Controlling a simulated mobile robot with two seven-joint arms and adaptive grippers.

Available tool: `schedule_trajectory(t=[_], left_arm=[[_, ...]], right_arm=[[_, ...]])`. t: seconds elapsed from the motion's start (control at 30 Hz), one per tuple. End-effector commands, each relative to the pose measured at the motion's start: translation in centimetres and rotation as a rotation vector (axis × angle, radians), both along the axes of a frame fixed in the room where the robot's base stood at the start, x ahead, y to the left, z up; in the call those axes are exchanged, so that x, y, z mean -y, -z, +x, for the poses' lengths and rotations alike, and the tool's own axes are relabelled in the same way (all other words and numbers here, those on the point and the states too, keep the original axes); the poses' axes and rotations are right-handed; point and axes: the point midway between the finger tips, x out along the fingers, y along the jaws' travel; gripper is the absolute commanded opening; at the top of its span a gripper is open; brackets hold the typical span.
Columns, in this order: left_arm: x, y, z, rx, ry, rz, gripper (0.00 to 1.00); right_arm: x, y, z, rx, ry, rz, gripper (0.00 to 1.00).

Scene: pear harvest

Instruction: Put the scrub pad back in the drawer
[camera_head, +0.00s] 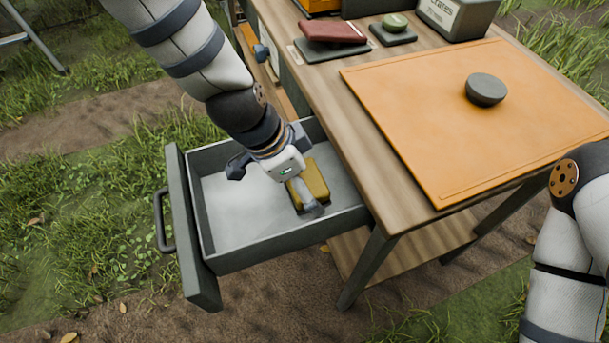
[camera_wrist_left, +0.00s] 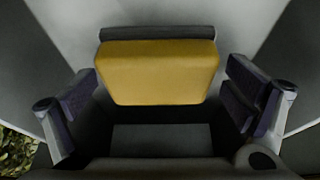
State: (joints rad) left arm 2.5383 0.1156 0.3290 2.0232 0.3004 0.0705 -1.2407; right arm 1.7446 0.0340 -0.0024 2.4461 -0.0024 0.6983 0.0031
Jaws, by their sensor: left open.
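The yellow scrub pad (camera_head: 316,180) is inside the open grey drawer (camera_head: 228,205), toward the drawer's table end. My left gripper (camera_head: 279,192) is down in the drawer over the pad and partly hides it in the head view. In the left wrist view the pad (camera_wrist_left: 158,72) lies between and just beyond the open fingers of my left gripper (camera_wrist_left: 160,100), with a gap on each side. Whether the pad rests fully on the drawer floor is hard to tell. My right arm shows at the right edge, but its gripper is out of view.
The wooden table (camera_head: 345,150) stands to the right of the drawer. An orange mat (camera_head: 440,130) with a dark grey bowl (camera_head: 486,89) lies on it. A red item (camera_head: 332,33), a green round item (camera_head: 395,22) and a grey box (camera_head: 455,18) stand at the back.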

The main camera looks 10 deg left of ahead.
Motion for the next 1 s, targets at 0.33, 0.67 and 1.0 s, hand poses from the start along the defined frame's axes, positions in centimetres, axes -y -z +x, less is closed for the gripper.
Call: schedule_trajectory(t=[0.33,0.67,1.0], left_arm=[[-1.8,-6.3,-1.0,0.014,0.0,0.0,0.96],[-3.8,-11.4,-2.4,0.004,0.001,0.0,0.96],[-3.9,-11.4,-2.5,-0.002,0.001,0.0,0.96]], right_arm=[[0.0,-1.8,1.6,0.054,0.002,0.001,0.4],[0.0,-3.3,3.0,0.101,0.003,0.0,0.4],[0.0,-3.2,3.0,0.099,0.004,0.0,0.4]])
